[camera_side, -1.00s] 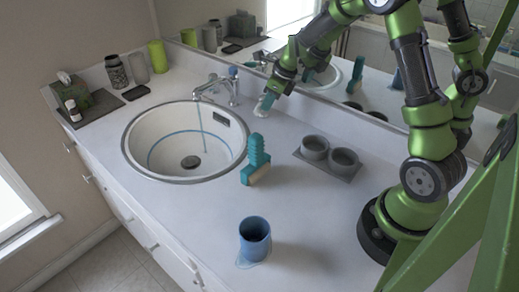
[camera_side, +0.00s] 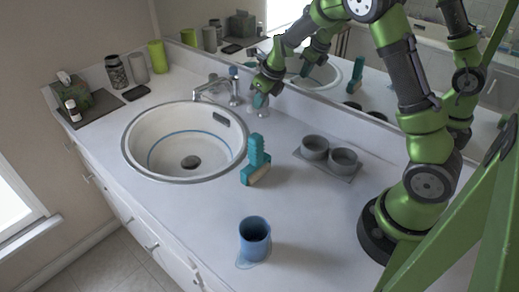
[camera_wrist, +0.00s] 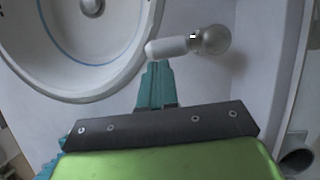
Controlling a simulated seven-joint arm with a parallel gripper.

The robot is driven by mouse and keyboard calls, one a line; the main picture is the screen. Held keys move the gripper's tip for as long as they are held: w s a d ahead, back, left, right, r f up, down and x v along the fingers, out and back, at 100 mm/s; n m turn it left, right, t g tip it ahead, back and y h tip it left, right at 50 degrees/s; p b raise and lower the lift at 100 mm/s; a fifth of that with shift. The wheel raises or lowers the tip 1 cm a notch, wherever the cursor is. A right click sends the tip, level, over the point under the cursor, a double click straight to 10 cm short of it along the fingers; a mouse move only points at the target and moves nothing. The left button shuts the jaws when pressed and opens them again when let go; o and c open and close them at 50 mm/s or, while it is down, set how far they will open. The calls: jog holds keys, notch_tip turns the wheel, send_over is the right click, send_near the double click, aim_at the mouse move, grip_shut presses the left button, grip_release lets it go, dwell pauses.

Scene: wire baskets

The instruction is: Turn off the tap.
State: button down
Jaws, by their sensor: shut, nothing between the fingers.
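The tap (camera_side: 213,88) stands at the back edge of the round sink (camera_side: 133,143). No water stream shows below its spout. A lever handle (camera_wrist: 180,46) with a round metal base shows in the wrist view, pointing left toward the sink. In the side view, the metal base (camera_side: 263,113) of this handle is partly hidden by my gripper. My gripper (camera_side: 261,101) is shut and empty, right of the tap. Its teal fingertips (camera_wrist: 157,70) are close to the lever's free end; I cannot tell whether they touch it.
A teal brush (camera_side: 255,155) stands right of the sink. A blue cup (camera_side: 255,243) stands near the counter's front. A grey double holder (camera_side: 328,155) lies toward my base. A mirror (camera_side: 345,100) runs along the back.

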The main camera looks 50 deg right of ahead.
jog(key=s+d+r, duration=0.1)
jog(key=s+r, duration=0.7)
jog(key=w+f, duration=0.2)
jog(key=f, duration=0.1)
jog(key=w+f, duration=0.2)
jog(key=f, duration=0.1)
jog(key=w+f, duration=0.2)
jog(key=f, duration=0.1)
jog(key=shift+w, duration=0.3)
jog(key=shift+w+a, duration=0.1)
jog(key=shift+w, duration=0.4)
